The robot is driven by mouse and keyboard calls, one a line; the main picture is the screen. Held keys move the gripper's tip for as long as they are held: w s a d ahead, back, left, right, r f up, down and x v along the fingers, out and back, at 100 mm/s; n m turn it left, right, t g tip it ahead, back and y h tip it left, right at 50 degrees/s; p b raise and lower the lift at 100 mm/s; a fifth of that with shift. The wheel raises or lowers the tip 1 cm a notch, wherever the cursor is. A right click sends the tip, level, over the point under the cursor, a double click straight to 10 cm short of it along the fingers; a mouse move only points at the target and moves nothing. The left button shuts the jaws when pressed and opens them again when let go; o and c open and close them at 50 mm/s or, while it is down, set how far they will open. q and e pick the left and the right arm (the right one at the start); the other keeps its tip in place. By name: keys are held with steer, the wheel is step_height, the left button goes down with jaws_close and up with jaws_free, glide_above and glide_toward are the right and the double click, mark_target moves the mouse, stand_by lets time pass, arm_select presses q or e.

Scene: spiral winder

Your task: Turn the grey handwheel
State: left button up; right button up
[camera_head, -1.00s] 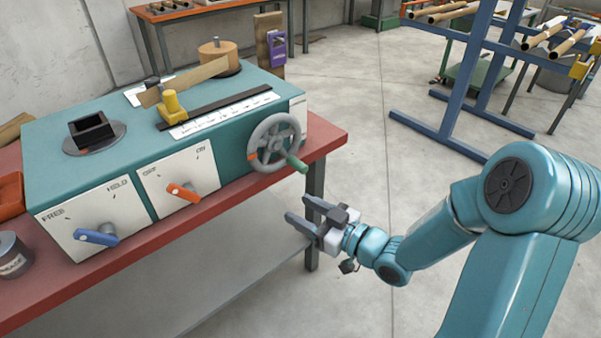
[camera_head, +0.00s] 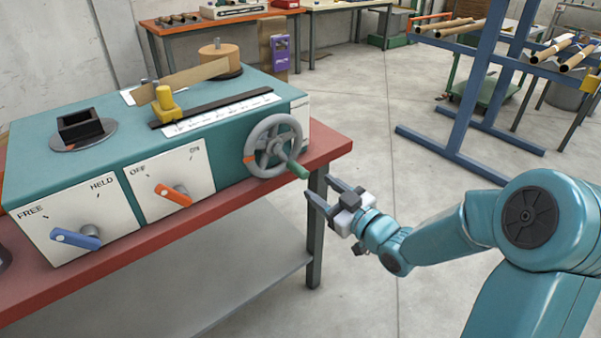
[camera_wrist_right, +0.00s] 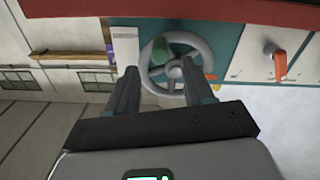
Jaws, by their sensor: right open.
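The grey handwheel (camera_head: 261,136) is on the front face of the teal winder (camera_head: 225,108), near its right end. A green handle (camera_head: 297,170) sticks out from the wheel's lower right. My right gripper (camera_head: 319,188) is open and empty, just right of and below the green handle, apart from it. In the right wrist view the handwheel (camera_wrist_right: 148,75) shows beyond and between the open fingers (camera_wrist_right: 157,88), with the green handle (camera_wrist_right: 160,50) near its hub. My left gripper is not in view.
The winder stands on a red bench (camera_head: 330,145). On its front are a blue lever (camera_head: 75,239) and an orange lever (camera_head: 174,195). A blue rack (camera_head: 470,100) holds rolls at the right. Open floor lies between bench and rack.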

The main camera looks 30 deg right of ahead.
mark_target(306, 177)
steer(key=w, duration=0.8)
steer(key=shift+w+a, duration=0.3)
jaws_close()
